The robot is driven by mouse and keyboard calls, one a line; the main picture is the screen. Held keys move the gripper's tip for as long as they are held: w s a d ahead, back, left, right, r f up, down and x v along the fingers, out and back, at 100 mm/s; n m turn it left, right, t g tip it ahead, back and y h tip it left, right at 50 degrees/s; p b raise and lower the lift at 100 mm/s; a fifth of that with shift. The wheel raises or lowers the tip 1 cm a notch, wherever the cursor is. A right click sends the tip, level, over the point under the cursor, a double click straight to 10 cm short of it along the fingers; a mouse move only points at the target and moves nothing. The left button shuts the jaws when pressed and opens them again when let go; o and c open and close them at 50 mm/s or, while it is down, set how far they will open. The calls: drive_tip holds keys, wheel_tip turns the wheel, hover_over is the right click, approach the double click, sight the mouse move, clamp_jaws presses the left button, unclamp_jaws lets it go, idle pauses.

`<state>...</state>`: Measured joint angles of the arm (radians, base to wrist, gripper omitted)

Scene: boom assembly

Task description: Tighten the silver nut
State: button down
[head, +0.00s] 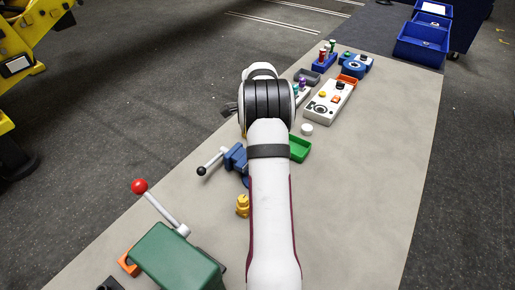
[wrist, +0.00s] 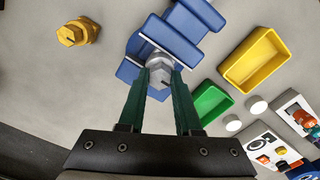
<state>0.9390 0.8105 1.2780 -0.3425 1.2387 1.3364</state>
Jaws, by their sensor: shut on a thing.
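The silver nut (wrist: 160,62) sits at the blue vise (wrist: 180,32) in the wrist view. My gripper (wrist: 162,76) has two green fingers, one on each side of the nut, and is shut on it. The nut's lower part is partly hidden between the fingertips. In the head view the blue vise (head: 236,158) with its black-tipped handle shows left of my arm. My arm hides the nut and the gripper there.
A yellow bolt-like part (wrist: 78,32) stands left of the vise. A yellow tray (wrist: 283,55), a green tray (wrist: 211,103) and white round caps (wrist: 234,123) lie to the right. A green machine with a red-knobbed lever (head: 175,258) stands at the near left.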

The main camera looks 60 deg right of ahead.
idle(0.5)
drive_tip(key=m, duration=1.2)
drive_tip(key=c, duration=0.7)
unclamp_jaws()
drive_tip(key=n, duration=0.5)
drive_tip(key=shift+n, duration=0.4)
drive_tip(key=n, duration=0.6)
